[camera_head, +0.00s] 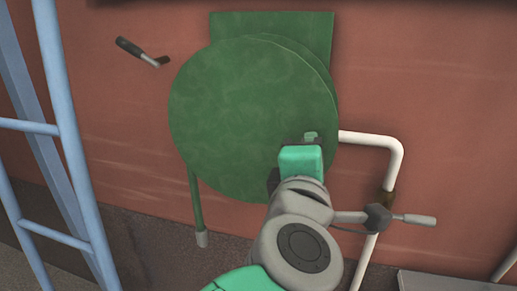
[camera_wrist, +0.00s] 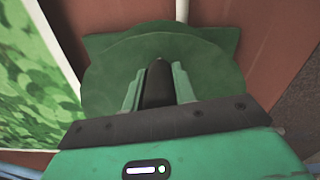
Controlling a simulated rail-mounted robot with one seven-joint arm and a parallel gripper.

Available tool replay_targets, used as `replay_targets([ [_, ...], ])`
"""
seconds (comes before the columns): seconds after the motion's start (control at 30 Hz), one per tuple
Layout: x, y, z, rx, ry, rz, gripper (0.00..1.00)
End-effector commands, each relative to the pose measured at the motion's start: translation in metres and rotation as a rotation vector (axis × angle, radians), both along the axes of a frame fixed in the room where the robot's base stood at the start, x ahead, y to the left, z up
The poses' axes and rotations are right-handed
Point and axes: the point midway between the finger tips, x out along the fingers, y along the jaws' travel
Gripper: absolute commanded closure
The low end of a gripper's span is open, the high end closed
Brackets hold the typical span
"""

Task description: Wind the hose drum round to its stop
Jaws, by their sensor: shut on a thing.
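The green hose drum (camera_head: 240,115) is a round disc on a green back plate (camera_head: 315,28) against the red wall. A green hose (camera_head: 195,195) with a pale end hangs below its left side. My gripper (camera_head: 308,148) is at the lower right part of the disc, seen from behind. In the wrist view, my gripper (camera_wrist: 158,82) has its two green fingers shut on a dark crank handle (camera_wrist: 158,88), with the drum (camera_wrist: 105,85) just beyond. In the head view my wrist and gripper hide the handle.
A dark lever (camera_head: 140,51) sticks out of the wall at upper left. A white pipe (camera_head: 375,143) with a grey valve lever (camera_head: 415,219) runs close to the right of my arm. A blue ladder (camera_head: 65,140) stands at left. A leafy green panel (camera_wrist: 35,85) shows in the wrist view.

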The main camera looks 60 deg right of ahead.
Motion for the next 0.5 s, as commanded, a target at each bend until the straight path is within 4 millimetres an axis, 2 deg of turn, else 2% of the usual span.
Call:
replay_targets([
  [0.13, -0.0005, -0.0002, -0.0041, 0.005, 0.004, -0.001, 1.00],
  [0.17, -0.0004, -0.0002, -0.0042, 0.005, 0.004, -0.001, 0.71],
  [0.27, -0.0004, -0.0002, -0.0038, 0.004, 0.004, -0.001, 0.51],
  [0.5, 0.0000, 0.0001, -0.0025, 0.003, 0.004, 0.000, 0.51],
])
